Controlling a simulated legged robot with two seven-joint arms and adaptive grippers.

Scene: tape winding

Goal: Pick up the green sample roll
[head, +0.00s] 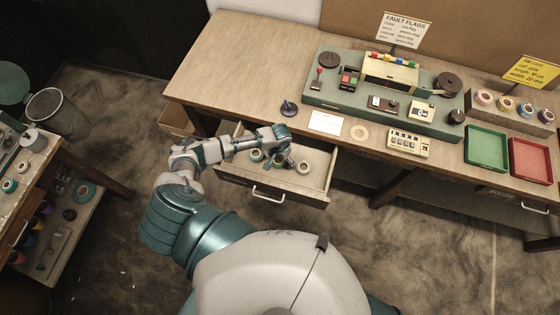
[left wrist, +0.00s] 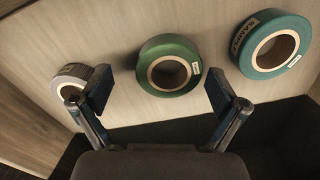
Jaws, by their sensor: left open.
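In the left wrist view a green roll (left wrist: 168,48) lies flat in the middle of the drawer floor, with a small white label on its side. To its right lies a teal roll (left wrist: 245,62) with a dark "SAMPLE" label. To its left lies a grey-white roll (left wrist: 62,78). My left gripper (left wrist: 157,92) is open and empty; its fingers stand apart either side of the green roll's near edge, seemingly above it. In the head view the gripper (head: 287,151) is over the open drawer (head: 318,180) and partly hides the rolls. My right gripper is out of view.
The drawer walls surround the rolls, and the tabletop (head: 230,75) is behind. On it stand a grey-green machine (head: 330,100), a green tray (head: 486,148) and a red tray (head: 531,160). A side bench (head: 45,175) with other rolls is at the left.

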